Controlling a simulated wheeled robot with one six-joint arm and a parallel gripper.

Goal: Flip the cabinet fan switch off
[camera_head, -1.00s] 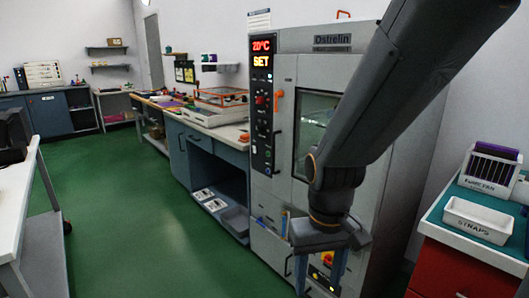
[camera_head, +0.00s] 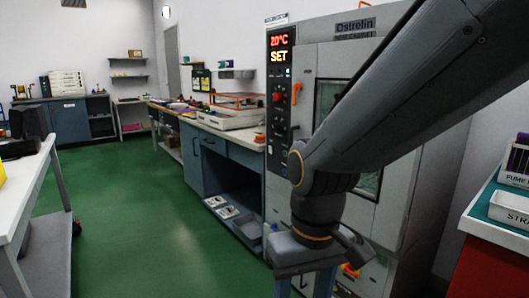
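The grey Ostrelin cabinet (camera_head: 353,50) stands right of centre with a windowed door. Its dark control panel (camera_head: 279,125) runs down the left front edge. A red 20°C and yellow SET display (camera_head: 279,47) is at the panel's top. A red knob (camera_head: 277,97) and small controls sit below. I cannot tell which control is the fan switch or how it is set; my arm hides part of the cabinet front. My gripper (camera_head: 307,286) points down in front of the cabinet, below the panel. Its two fingers are apart, with nothing visible between them; the tips are cut off.
An orange handle (camera_head: 296,93) is beside the panel. A blue bench (camera_head: 233,153) with trays adjoins the cabinet's left. A red cabinet (camera_head: 490,270) with a white bin (camera_head: 510,208) is at right, a white-topped cart (camera_head: 22,185) at left. Green floor (camera_head: 140,220) between is clear.

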